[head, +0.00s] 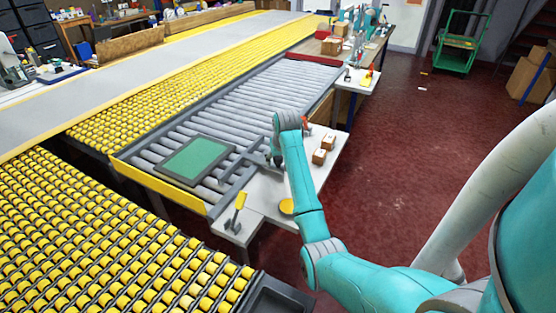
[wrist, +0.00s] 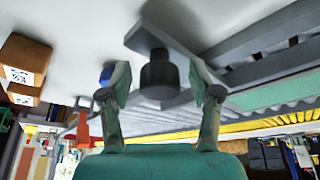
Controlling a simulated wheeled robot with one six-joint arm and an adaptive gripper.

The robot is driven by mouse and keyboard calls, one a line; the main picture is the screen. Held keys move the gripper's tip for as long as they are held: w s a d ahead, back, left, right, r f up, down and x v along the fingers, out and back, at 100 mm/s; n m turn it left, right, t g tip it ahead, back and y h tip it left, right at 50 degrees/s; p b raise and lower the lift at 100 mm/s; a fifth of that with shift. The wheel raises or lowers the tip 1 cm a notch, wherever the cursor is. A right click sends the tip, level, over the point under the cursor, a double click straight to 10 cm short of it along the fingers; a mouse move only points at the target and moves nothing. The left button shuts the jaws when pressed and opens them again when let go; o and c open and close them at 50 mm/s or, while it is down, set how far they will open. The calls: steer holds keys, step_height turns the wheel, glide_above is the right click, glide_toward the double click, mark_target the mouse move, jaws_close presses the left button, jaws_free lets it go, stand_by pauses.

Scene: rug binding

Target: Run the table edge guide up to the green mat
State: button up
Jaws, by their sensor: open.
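The green mat (head: 193,158) lies in a dark frame on the grey rollers, left of my gripper (head: 274,160) in the head view. The mat's edge also shows at the right of the wrist view (wrist: 275,94). The table edge guide (head: 237,168) is a grey bar assembly between the mat and my gripper, partly hidden by my arm. In the wrist view a dark round knob (wrist: 159,74) on a grey plate, seemingly the guide's, stands between the open fingers of my gripper (wrist: 160,82). Gaps show on both sides of the knob.
Two small cardboard boxes (head: 320,156) sit on the white side table (head: 262,190), right of my gripper. A yellow-handled tool (head: 240,201) and a yellow disc (head: 287,206) lie toward its near end. Grey rollers (head: 262,100) beyond the mat are clear.

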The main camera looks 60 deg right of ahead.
mark_target(263, 161)
jaws_close()
steer(key=w, duration=0.6)
steer(key=shift+w+a, duration=0.25)
steer(key=shift+w, duration=0.1)
jaws_free()
steer(key=shift+r, duration=0.1)
steer(key=v, duration=1.2)
